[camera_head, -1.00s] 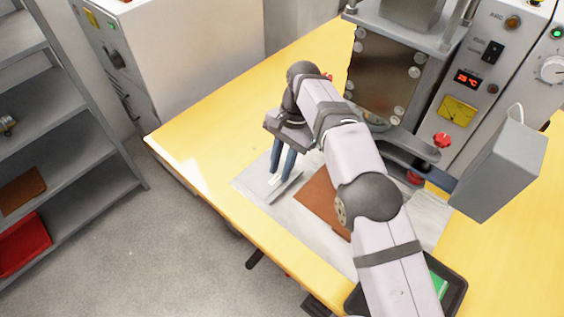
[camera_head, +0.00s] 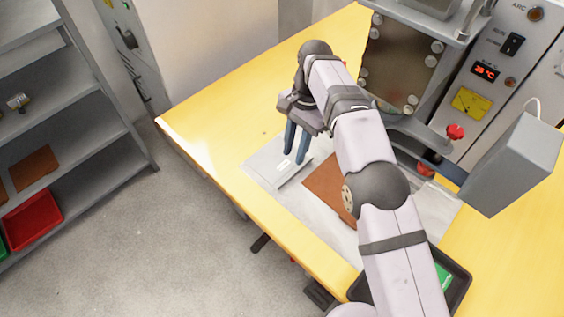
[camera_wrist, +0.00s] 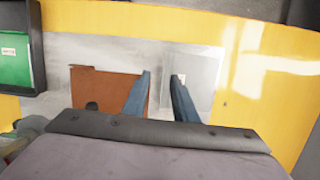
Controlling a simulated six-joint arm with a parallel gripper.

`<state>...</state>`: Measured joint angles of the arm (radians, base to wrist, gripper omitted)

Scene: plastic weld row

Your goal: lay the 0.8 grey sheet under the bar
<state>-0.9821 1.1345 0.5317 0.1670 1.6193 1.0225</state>
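The grey sheet (camera_head: 268,163) lies at the left end of a pale mat (camera_head: 400,225) on the yellow table, with a small white label near its front edge. My gripper (camera_head: 295,157) has two blue fingers pointing down over this sheet. In the wrist view the fingers (camera_wrist: 161,76) are apart with nothing held between them, and the grey sheet (camera_wrist: 192,62) shows behind and right of them. Whether the fingertips touch it I cannot tell. The welding machine (camera_head: 403,65) stands behind the mat. I cannot clearly make out its bar, partly behind my arm.
A brown sheet (camera_head: 322,184) with a hole lies right of the grey one, partly behind my arm. A black tray (camera_head: 458,288) with a green item (camera_head: 443,276) stands at the front right. A grey box (camera_head: 510,165) juts out at right. The table's left end is clear.

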